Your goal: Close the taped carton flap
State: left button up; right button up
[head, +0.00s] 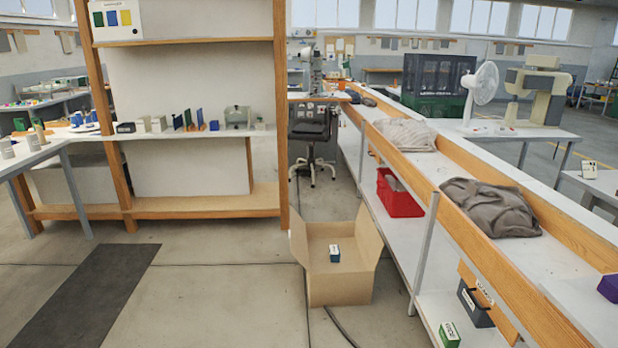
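An open cardboard carton (340,290) stands on the floor, left of the long bench. Its left flap (299,237) stands up and its right flap (367,233) leans outward to the right. A small dark box with a white top (334,253) is inside or on an inner panel of the carton; I cannot tell which. I cannot make out tape on any flap. Neither of my grippers is in the head view.
The long bench (450,220) with wooden rails runs close along the carton's right side. A red bin (398,195) sits on its lower shelf. A wooden shelf unit (200,200) stands behind left. A dark mat (85,295) and a cable lie on the floor. Floor left of the carton is clear.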

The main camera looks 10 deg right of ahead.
aim_at(373, 242)
jog(key=i+z, duration=0.15)
jog(key=i, duration=0.55)
jog(key=i+z, duration=0.2)
jog(key=i, duration=0.5)
jog(key=i+j+z, duration=0.15)
jog(key=i, duration=0.55)
